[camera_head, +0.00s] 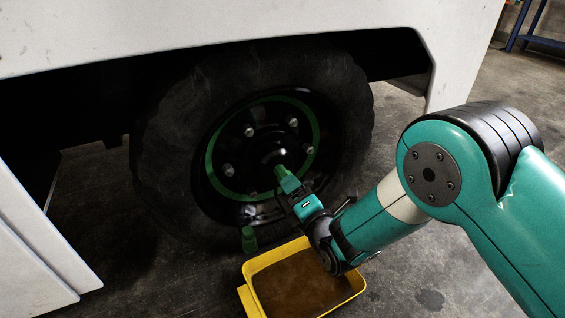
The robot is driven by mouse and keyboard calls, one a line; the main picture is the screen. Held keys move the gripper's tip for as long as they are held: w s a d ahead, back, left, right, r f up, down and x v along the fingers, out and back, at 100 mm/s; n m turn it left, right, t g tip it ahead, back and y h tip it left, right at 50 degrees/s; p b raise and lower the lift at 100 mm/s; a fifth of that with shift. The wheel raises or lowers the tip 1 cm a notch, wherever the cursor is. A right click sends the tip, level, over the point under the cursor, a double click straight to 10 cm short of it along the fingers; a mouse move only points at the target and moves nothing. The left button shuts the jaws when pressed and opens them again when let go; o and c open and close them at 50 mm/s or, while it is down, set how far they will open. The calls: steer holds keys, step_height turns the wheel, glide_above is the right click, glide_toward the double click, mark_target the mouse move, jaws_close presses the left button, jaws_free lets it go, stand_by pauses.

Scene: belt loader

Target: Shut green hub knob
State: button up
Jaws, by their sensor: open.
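The green hub knob (280,171) sticks out near the centre of the wheel's dark hub. My gripper (286,187) is open and right at the knob, reaching in from the lower right. Its fingers hide part of the knob, and I cannot tell whether they are around it or touching it. A second green piece (249,239) shows lower down, in front of the wheel's bottom edge. The wheel (160,150) has a black tyre, a green ring and several bright bolts.
A yellow tray (250,300) with a brown inside stands on the floor below my gripper. The white body panel (200,25) overhangs the wheel. Another white panel (35,245) stands at left. Bare concrete floor (420,270) lies at right, partly behind my arm.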

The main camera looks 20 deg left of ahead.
mark_target(283, 176)
steer(key=b+x, duration=0.3)
steer(key=x, duration=0.2)
steer(key=shift+w+a+f, duration=0.15)
steer(key=shift+w+a, duration=0.45)
steer(key=shift+a, duration=0.05)
steer(key=shift+c, duration=0.2)
steer(key=c, duration=0.9)
